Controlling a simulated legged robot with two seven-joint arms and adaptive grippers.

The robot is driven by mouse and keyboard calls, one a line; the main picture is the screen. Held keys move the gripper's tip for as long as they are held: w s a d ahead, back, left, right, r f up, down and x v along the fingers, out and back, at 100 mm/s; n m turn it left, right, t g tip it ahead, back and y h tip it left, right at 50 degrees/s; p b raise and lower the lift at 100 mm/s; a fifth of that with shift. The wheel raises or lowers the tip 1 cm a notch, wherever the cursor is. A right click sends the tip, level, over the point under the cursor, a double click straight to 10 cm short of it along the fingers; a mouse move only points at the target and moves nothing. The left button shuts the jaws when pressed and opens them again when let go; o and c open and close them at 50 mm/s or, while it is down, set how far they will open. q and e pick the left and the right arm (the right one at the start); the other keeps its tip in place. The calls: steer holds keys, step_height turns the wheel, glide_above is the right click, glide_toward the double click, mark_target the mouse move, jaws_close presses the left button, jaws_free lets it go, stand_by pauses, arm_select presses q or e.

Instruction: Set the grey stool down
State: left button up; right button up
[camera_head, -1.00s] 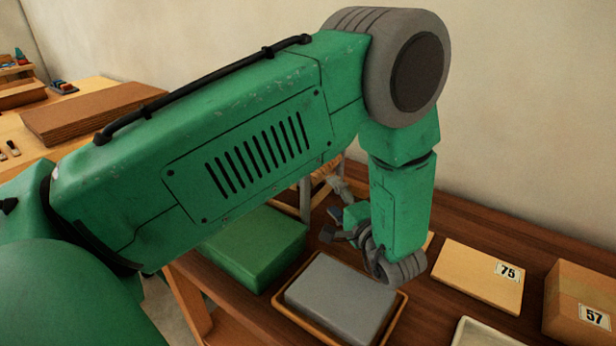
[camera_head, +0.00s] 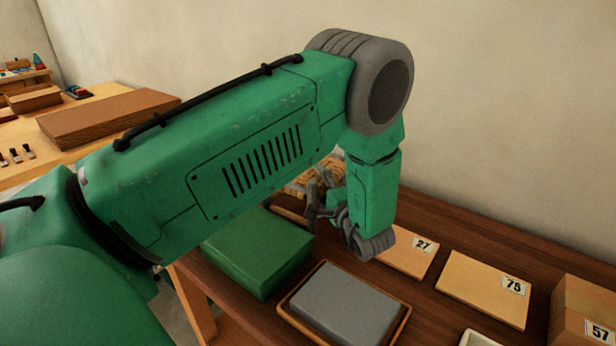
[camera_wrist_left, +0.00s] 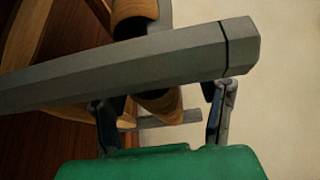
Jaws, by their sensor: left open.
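The grey stool is mostly hidden behind my left arm in the head view. Part of a wooden, ringed surface (camera_head: 312,178) shows beside my left gripper (camera_head: 328,205), with grey pieces close to it. In the left wrist view a grey faceted bar (camera_wrist_left: 140,62), seemingly a stool leg, crosses in front of my left gripper (camera_wrist_left: 160,95). Its two fingers stand apart, one near each side of the picture's middle. Rounded brown wood (camera_wrist_left: 135,12) shows behind the bar. I cannot tell whether the fingers touch the bar. My right gripper is not in view.
On the dark table stand a green box (camera_head: 258,250), a grey block (camera_head: 343,303) in a wooden tray (camera_head: 285,312), boards marked 27 (camera_head: 405,252) and 75 (camera_head: 482,288), and a carton marked 57 (camera_head: 585,310). A wall rises behind.

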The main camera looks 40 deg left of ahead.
arm_select(q)
steer(key=shift+w+a+r, duration=0.1)
steer(key=shift+w+a, duration=0.2)
steer(key=shift+a, duration=0.3)
steer(key=shift+a, duration=0.3)
jaws_close()
